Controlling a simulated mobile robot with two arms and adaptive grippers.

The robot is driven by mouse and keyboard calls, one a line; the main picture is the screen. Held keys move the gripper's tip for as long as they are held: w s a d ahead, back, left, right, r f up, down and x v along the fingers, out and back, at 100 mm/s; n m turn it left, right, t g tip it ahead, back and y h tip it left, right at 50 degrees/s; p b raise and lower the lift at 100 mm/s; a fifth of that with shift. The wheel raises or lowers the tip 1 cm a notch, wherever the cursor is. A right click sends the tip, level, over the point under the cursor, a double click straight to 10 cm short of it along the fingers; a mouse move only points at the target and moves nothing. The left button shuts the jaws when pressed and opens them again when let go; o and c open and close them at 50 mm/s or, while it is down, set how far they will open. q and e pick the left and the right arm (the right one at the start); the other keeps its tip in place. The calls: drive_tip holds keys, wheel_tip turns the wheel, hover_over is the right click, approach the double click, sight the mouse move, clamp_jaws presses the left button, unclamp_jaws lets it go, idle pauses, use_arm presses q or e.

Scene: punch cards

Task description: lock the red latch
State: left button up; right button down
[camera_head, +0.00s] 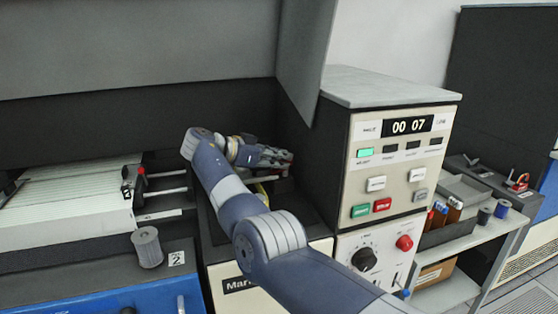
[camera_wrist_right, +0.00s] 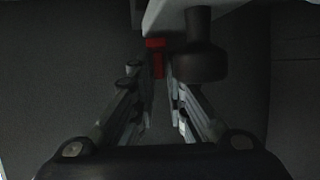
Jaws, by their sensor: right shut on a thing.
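My right gripper (camera_head: 278,158) reaches into the dark recess beside the control panel. In the wrist view, its fingers (camera_wrist_right: 160,92) are shut close around the lower end of a red part (camera_wrist_right: 157,60), which looks like the red latch. The red part has a wider top and a narrow stem. A dark round knob (camera_wrist_right: 201,62) stands just to its right, partly behind the right finger. In the head view, the latch is mostly hidden by the fingers. Another small red piece (camera_head: 140,171) with black parts sits at the end of the card stack. My left gripper is out of view.
The control panel (camera_head: 392,165) with display and buttons stands close right of my gripper. A grey overhanging panel (camera_head: 302,60) is above. The white card stack (camera_head: 75,195) and a grey spool (camera_head: 147,247) are at left. A shelf at right holds several cylinders (camera_head: 452,210).

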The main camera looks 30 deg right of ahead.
drive_tip(key=c, duration=1.7)
unclamp_jaws()
drive_tip(key=v, duration=0.7)
drive_tip(key=shift+a, duration=0.2)
